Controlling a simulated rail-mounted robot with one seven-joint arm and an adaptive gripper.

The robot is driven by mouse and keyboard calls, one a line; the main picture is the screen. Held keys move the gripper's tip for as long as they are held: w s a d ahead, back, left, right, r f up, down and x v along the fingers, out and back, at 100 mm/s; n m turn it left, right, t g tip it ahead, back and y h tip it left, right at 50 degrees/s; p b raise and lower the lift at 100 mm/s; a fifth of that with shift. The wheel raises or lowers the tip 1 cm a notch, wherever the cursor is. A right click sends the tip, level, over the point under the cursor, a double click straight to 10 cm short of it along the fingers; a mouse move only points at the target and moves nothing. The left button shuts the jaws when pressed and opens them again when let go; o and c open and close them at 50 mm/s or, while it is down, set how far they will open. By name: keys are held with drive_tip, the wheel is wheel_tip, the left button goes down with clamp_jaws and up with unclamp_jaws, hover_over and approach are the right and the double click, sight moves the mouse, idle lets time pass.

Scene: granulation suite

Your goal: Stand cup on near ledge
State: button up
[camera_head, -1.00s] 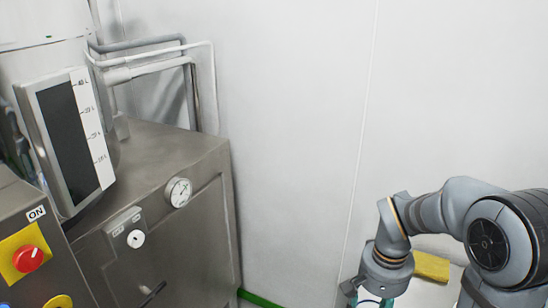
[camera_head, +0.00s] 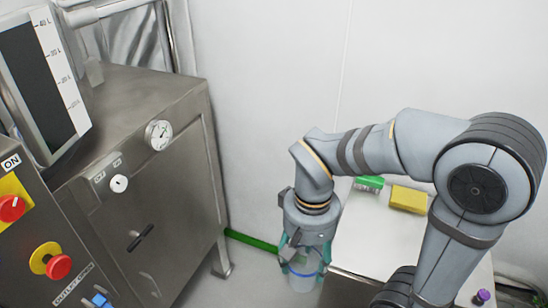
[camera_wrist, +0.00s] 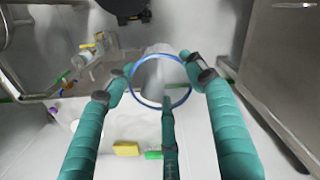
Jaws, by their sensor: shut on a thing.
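A pale cup (camera_head: 303,281) with a blue rim hangs below my gripper (camera_head: 306,262) in the head view, left of the white table's front corner. It looks roughly upright. In the wrist view, the teal fingers of my gripper (camera_wrist: 162,88) are closed around the cup, whose blue rim (camera_wrist: 147,60) faces the camera. My gripper is shut on the cup. The fingers hide part of the cup's side. I cannot tell which surface is the near ledge.
The white table (camera_head: 385,240) bears a yellow block (camera_head: 408,199) and a green item (camera_head: 368,184). A purple-capped item (camera_head: 482,297) is at lower right. A steel cabinet (camera_head: 150,215) with a gauge stands left. Floor shows between cabinet and table.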

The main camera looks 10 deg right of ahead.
drive_tip(key=shift+d+f, duration=0.15)
drive_tip(key=shift+f, duration=0.05)
drive_tip(key=w+d+f+m+b, duration=0.1)
drive_tip(key=w+d+f+m, duration=0.15)
drive_tip(key=d, duration=0.85)
drive_tip(key=w+d+f+m+b, duration=0.15)
drive_tip(key=d+m, duration=0.25)
drive_tip(key=d, duration=0.8)
drive_tip(key=w+d+f+m+b, duration=0.1)
drive_tip(key=w+d+f+m, duration=0.15)
drive_tip(key=d, duration=0.85)
drive_tip(key=shift+n, duration=0.8)
drive_tip(key=w+a+f+p, duration=0.1)
drive_tip(key=w+a+f, duration=0.1)
drive_tip(key=w+f, duration=0.1)
drive_tip(key=w+a+f+p, duration=0.1)
drive_tip(key=w+a+f, duration=0.1)
drive_tip(key=w+f, duration=0.1)
drive_tip(key=w+a+f+p, duration=0.1)
drive_tip(key=w+a+f, duration=0.1)
drive_tip(key=w+f, duration=0.1)
drive_tip(key=shift+f+p, duration=0.4)
drive_tip(key=shift+f, duration=1)
